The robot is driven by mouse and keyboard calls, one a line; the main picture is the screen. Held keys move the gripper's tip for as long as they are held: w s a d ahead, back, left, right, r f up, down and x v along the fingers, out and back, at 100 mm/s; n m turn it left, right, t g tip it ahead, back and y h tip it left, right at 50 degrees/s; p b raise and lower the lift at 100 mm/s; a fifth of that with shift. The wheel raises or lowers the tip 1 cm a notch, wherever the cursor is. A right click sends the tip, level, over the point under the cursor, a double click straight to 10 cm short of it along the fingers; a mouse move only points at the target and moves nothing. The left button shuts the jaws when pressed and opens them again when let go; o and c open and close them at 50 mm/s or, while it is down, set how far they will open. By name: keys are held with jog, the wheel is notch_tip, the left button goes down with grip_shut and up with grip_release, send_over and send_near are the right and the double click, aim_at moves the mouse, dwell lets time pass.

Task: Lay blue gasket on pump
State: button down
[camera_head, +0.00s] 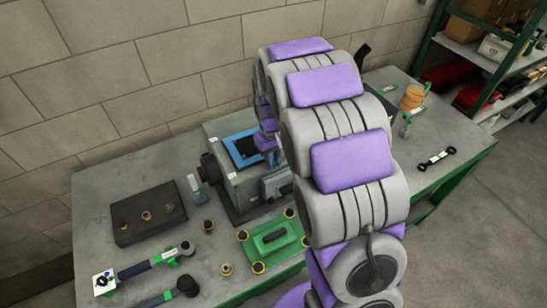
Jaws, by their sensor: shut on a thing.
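The blue gasket (230,153) is a flat blue frame around a dark middle. It is at the top of the grey pump (240,186), over its upper face; I cannot tell whether it touches that face. My gripper (262,146) is at the gasket's right edge and is shut on it. My grey and purple arm hides the fingertips in part and covers the right side of the pump.
A dark block with small fittings (125,222) is at the left of the bench (90,190). A green plate with yellow-ringed corners (270,240) lies in front of the pump. Tools (150,266) lie front left. A wrench (437,158) and orange rings (412,97) are at right, near a shelf.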

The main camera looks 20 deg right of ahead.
jog(key=c, duration=1)
grip_release()
jog(key=r, duration=1.1)
jog(key=r+p, duration=0.1)
jog(key=r, duration=0.5)
jog(key=shift+w+a+r, duration=0.1)
jog(key=shift+w+a, duration=0.05)
jog(key=shift+w, duration=0.25)
